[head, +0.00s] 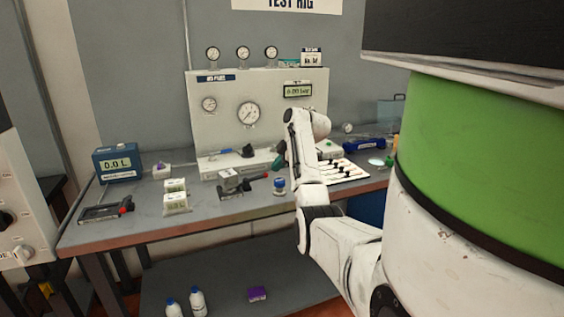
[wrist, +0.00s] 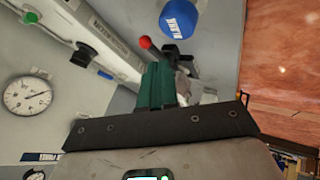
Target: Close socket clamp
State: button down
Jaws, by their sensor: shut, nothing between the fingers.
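A dark clamp (head: 238,184) with a red-tipped lever stands on the bench in front of the white test panel. In the wrist view its red knob (wrist: 145,42) shows just beyond my fingertips, with the dark clamp body (wrist: 175,56) partly hidden behind them. My gripper (wrist: 158,72) has green fingers and is shut and empty. In the head view my gripper (head: 279,160) is small, above and slightly right of the clamp's red knob. I cannot tell whether it touches the clamp. A second dark device (head: 106,212) with a red knob lies at the bench's left end.
A blue-capped container (head: 279,185) stands right of the clamp, near the bench (head: 150,226) front edge. Two small white boxes (head: 175,195) stand to the left. A white board (head: 346,171) with black-handled items lies to the right. The gauge panel (head: 262,92) rises behind.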

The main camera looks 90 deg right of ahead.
jog(key=shift+v, duration=1.45)
jog(key=shift+a, duration=0.1)
